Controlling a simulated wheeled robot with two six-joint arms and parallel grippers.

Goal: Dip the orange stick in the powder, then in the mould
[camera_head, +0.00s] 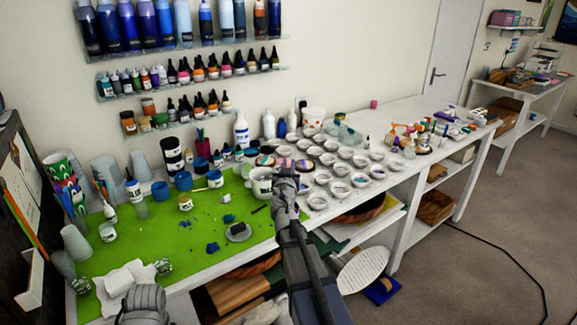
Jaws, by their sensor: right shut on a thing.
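My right gripper (284,178) is over the right edge of the green mat, close beside a white cup (259,184). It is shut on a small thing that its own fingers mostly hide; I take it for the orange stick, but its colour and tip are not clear. Several small white bowls (340,189), some holding coloured powder, stand to the right of the gripper. A pale round piece (238,233) lies on the mat; I cannot tell whether it is the mould. My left gripper (144,302) is low at the left front, its fingers not clear.
The green mat (207,258) has blue scraps and several jars at its back. A crumpled white cloth (122,278) lies at its front left. Bottles fill the wall shelves. Small coloured items (425,135) crowd the table's right end. The mat's front middle is mostly clear.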

